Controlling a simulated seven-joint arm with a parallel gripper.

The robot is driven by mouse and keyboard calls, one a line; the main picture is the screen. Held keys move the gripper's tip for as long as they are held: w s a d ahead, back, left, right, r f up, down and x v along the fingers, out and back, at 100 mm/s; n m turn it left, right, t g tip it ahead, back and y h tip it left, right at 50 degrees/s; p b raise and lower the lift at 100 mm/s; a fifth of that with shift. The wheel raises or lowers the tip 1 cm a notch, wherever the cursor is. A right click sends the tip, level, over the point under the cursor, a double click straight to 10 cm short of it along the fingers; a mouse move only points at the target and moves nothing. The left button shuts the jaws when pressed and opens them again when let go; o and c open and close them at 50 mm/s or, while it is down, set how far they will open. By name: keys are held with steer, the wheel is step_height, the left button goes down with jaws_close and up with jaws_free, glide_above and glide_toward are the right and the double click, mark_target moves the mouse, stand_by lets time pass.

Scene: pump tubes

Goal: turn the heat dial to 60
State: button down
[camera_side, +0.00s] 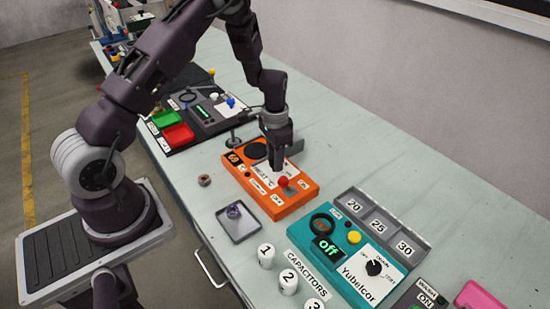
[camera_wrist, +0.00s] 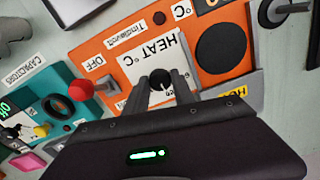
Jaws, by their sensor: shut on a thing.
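The orange heater box (camera_side: 290,205) sits on the bench in the middle of the side view. The heat dial (camera_wrist: 160,79) is a small black knob on its white "HEAT °C" panel (camera_wrist: 135,64). My gripper (camera_side: 277,166) reaches down onto that panel. In the wrist view its two fingers are on either side of the dial, shut on it. The fingers cover part of the dial and its lower scale, so I cannot read its setting. A small dark display (camera_side: 234,157) shows orange digits, too small to read surely.
A red knob (camera_side: 283,182) stands up close beside my gripper, by the ON/OFF labels. A black round plate (camera_wrist: 221,49) is on the box's other side. The teal Yubelcor box (camera_side: 340,268) and numbered white capacitors (camera_side: 288,282) are nearby. A small grey tray (camera_side: 238,222) lies in front.

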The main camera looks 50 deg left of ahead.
steer(key=n, duration=0.5)
steer(key=shift+n, duration=0.4)
steer(key=n, duration=0.5)
steer(key=shift+n, duration=0.3)
steer(key=c, duration=1.1)
jaws_free()
steer(key=shift+o, duration=0.2)
steer(key=shift+r, duration=0.1)
